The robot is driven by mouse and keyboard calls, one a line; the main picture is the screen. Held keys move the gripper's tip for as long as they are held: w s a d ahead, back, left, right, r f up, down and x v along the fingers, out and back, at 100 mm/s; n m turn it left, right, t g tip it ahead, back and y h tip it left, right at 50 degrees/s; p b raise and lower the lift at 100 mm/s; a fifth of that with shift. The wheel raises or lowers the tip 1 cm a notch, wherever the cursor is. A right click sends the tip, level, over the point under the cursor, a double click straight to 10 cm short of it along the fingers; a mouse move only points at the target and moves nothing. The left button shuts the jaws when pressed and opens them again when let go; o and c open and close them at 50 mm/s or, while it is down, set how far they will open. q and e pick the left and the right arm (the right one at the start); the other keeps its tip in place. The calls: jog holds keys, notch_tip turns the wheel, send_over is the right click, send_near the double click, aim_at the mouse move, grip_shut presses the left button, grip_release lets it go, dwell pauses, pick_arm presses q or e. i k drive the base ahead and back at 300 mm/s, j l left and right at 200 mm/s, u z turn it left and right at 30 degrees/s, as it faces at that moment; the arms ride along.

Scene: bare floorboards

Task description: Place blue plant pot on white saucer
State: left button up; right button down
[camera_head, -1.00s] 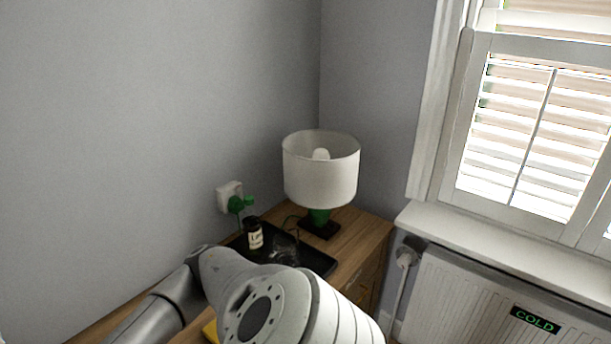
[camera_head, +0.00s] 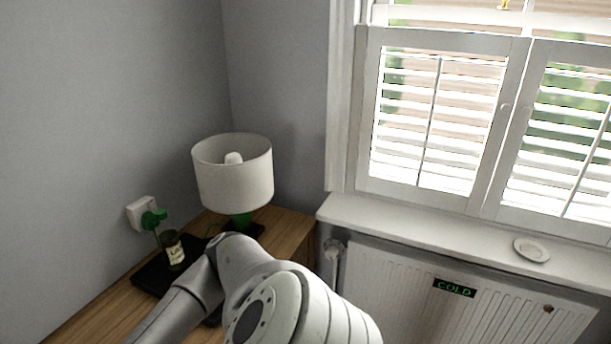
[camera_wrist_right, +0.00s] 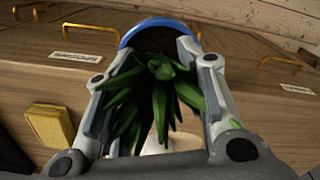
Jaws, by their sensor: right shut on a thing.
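The blue plant pot (camera_wrist_right: 134,36) shows in the right wrist view, with a spiky green plant (camera_wrist_right: 158,92) in dark soil. My right gripper (camera_wrist_right: 158,52) is shut on the pot, its two fingers on either side of the rim. Much of the pot is hidden by the leaves and fingers. The white saucer (camera_head: 531,249) lies on the white windowsill at the right of the head view, with nothing on it. The pot and right gripper are not in the head view. My left gripper is in neither view.
The windowsill (camera_head: 420,222) runs below the shutters, above a radiator (camera_head: 400,299) with a COLD sign. It looks clear apart from the saucer. A lamp (camera_head: 232,175) and a dark jar (camera_head: 173,251) on a black tray stand on the wooden cabinet. Drawers with brass handles (camera_wrist_right: 88,27) are below.

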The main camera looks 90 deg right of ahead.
aim_at(530, 251)
jog(key=z, duration=0.4)
jog(key=k+l+z, duration=0.1)
jog(key=z, duration=0.3)
jog(key=l+z, duration=0.1)
jog(key=z, duration=0.3)
jog(key=l+z, duration=0.1)
jog(key=z, duration=0.3)
jog(key=l+z, duration=0.35)
jog(key=l, duration=0.25)
jog(key=l+z, duration=0.35)
jog(key=l, duration=0.25)
jog(key=i+l+z, duration=0.2)
jog(key=l+z, duration=0.15)
jog(key=l, duration=0.2)
jog(key=i+l, duration=0.1)
jog(key=l, duration=0.25)
